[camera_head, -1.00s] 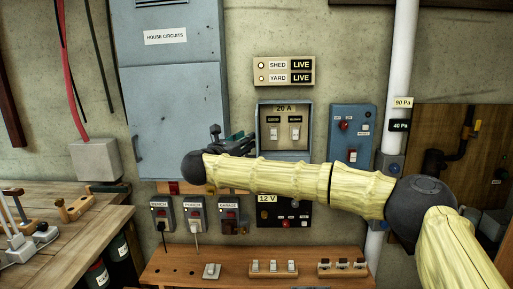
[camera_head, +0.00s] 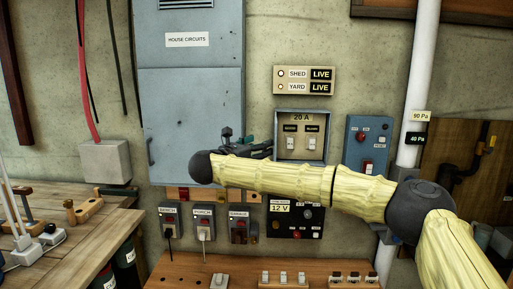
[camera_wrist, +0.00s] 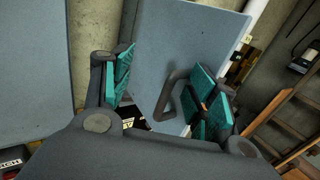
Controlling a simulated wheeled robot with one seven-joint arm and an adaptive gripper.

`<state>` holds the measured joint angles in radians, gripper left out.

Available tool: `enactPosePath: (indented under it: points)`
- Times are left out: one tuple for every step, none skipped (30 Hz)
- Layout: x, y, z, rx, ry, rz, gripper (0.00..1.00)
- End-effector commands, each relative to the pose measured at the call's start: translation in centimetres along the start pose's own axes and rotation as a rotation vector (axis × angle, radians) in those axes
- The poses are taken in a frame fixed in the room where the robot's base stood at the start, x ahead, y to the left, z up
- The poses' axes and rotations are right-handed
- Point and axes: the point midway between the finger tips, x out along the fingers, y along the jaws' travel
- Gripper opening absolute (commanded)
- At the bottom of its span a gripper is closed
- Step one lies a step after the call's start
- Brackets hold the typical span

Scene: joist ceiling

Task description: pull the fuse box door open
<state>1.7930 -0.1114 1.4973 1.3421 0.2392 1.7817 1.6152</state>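The grey-blue 20 A fuse box (camera_head: 278,133) is on the wall in the head view. Its two switches are exposed to that camera. A blank blue-grey door panel (camera_wrist: 190,45) with a dark bent handle (camera_wrist: 172,98) fills the middle of the wrist view. I cannot make out the door apart from the box in the head view. My gripper (camera_wrist: 163,88) has its teal-padded fingers spread apart. The handle shows between them, closer to the right finger; contact is unclear. In the head view my gripper (camera_head: 246,146) is left of the box, partly hidden by my arm.
A large HOUSE CIRCUITS cabinet (camera_head: 192,95) stands left of the box. A blue switch box (camera_head: 368,140) and a white pipe (camera_head: 420,70) are on the right. A 12 V panel (camera_head: 312,228) is below. A wooden bench (camera_head: 75,240) is at left and a wooden shelf (camera_head: 180,268) below.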

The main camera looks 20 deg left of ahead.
Motion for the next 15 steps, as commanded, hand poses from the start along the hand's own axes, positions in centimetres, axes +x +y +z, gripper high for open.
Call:
enactPosePath:
  points:
    - [1.00, -0.56, -0.05, 0.000, 0.003, -0.007, 0.45]
    - [1.05, -0.66, -0.09, 0.000, 0.004, -0.008, 0.49]
    - [1.08, -0.74, -0.16, 0.000, 0.005, -0.008, 0.52]
    - [1.05, -0.72, -0.21, 0.000, 0.006, -0.007, 0.53]
    - [0.97, -0.65, -0.27, 0.000, 0.007, -0.006, 0.52]
    - [0.89, -0.59, -0.34, 0.000, 0.007, -0.005, 0.51]
    - [0.76, -0.45, -0.39, -0.001, 0.008, -0.003, 0.50]
    - [0.64, -0.31, -0.44, -0.001, 0.008, -0.001, 0.49]
    - [0.48, -0.12, -0.50, -0.002, 0.008, 0.001, 0.48]
    - [0.39, -0.02, -0.54, -0.002, 0.009, 0.003, 0.47]
    - [0.34, 0.04, -0.58, -0.002, 0.009, 0.004, 0.47]
    - [0.32, 0.04, -0.61, -0.002, 0.010, 0.004, 0.46]
    - [0.33, 0.00, -0.63, -0.002, 0.010, 0.004, 0.45]
    - [0.36, -0.04, -0.65, -0.002, 0.010, 0.003, 0.45]
    - [0.42, -0.11, -0.68, -0.002, 0.011, 0.002, 0.44]
